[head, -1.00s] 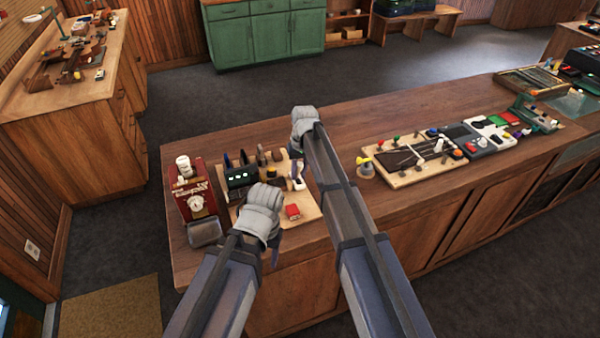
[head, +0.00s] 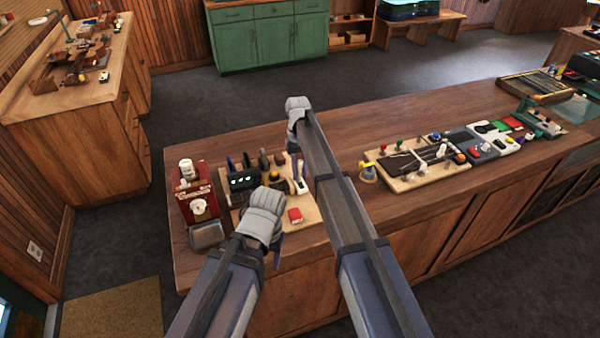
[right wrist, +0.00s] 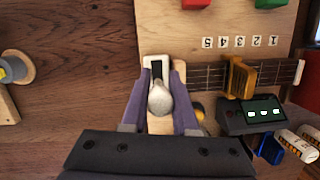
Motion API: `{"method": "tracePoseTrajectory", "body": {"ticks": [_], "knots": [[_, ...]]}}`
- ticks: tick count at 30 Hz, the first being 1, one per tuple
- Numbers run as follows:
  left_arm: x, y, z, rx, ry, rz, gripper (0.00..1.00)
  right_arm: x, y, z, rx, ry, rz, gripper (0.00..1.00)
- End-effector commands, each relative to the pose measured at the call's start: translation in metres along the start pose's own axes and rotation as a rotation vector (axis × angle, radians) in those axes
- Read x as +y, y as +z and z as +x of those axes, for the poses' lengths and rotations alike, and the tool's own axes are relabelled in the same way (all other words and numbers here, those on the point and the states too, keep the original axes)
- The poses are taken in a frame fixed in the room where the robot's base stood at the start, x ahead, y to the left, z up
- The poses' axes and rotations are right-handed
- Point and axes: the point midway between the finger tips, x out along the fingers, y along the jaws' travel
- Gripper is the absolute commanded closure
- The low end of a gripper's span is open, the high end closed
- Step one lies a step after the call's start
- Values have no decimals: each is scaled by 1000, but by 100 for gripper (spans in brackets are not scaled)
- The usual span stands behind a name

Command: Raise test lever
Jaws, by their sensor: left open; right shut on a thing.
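The test lever (right wrist: 160,98) has a rounded grey-white knob and stands in a white plate with a black slot (right wrist: 156,66). In the right wrist view the knob lies between the two purple fingers of my right gripper (right wrist: 157,100), which is shut on it. In the head view the white lever plate (head: 301,187) is on the right edge of a pale wooden board (head: 312,212), and my right gripper (head: 294,142) reaches over it from behind. My left gripper (head: 276,252) is open at the board's front edge; its fingers are mostly hidden by its hand.
A digital display box (head: 241,181) and a red block (head: 295,216) sit on the board. A red device (head: 192,185) stands left of it. To the right are a stringed board (head: 420,162) and grey panels.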

Motion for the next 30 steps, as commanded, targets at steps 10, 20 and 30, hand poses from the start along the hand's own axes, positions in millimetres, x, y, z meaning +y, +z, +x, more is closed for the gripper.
{"method": "tracePoseTrajectory", "body": {"ticks": [10,20,30], "knots": [[0,0,0,0,0,0,42,0,-1,0,3,-1,-1,42],[0,0,-2,0,0,0,42,0,0,-2,2,-1,0,42],[-3,2,-32,0,1,-6,42,0,0,-32,2,-1,0,42]]}}
